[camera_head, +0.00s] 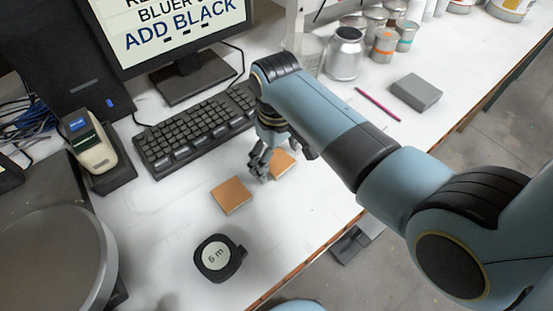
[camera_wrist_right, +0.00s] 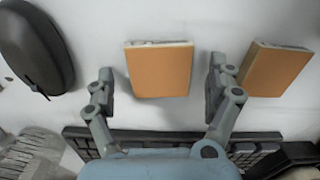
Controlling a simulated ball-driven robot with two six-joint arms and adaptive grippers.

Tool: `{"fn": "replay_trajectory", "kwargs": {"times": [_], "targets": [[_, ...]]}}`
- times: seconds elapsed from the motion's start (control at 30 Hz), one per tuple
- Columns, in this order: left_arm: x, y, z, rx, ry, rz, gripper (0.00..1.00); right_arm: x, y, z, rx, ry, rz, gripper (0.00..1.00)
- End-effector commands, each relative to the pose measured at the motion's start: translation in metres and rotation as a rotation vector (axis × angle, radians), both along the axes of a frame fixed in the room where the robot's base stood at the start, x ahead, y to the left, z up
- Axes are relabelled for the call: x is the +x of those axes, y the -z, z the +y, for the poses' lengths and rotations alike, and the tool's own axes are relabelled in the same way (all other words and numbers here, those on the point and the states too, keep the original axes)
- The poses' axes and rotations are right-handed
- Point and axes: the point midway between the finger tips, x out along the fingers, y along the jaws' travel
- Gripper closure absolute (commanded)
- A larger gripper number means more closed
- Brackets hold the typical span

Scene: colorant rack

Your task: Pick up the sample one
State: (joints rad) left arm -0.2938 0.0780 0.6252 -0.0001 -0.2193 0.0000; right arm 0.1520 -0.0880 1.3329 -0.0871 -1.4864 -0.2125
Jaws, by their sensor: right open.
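Two flat orange-tan sample blocks lie on the white bench: a left one (camera_head: 231,195) and a right one (camera_head: 283,164). I cannot tell which is sample one. My right gripper (camera_head: 262,165) is open and empty, pointing down over the bench near them, and hides part of the right block in the head view. My left gripper is not in view.
A black tape measure (camera_head: 219,257) lies nearer the front edge. A keyboard (camera_head: 195,132) and monitor (camera_head: 175,35) stand behind. A pink pencil (camera_head: 378,104), a grey block (camera_head: 415,92) and metal cans (camera_head: 344,53) are to the right.

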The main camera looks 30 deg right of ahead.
Motion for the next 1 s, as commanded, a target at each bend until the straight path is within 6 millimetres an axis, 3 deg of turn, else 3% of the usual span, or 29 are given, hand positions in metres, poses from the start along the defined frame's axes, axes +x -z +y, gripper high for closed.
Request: {"fn": "replay_trajectory", "kwargs": {"times": [0.07,0.47,0.83,1.0], "targets": [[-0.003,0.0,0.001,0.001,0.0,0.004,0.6,0.0,0.0,0.0,0.0,0.0,0.0,0.14],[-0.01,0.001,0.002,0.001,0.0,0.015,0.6,0.0,0.0,0.0,0.0,0.0,0.0,0.66],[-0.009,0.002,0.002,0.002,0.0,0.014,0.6,0.0,-0.005,0.0,0.0,0.0,-0.001,0.68],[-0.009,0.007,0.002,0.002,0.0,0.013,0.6,0.001,-0.027,0.0,0.0,0.0,-0.005,0.68]]}}
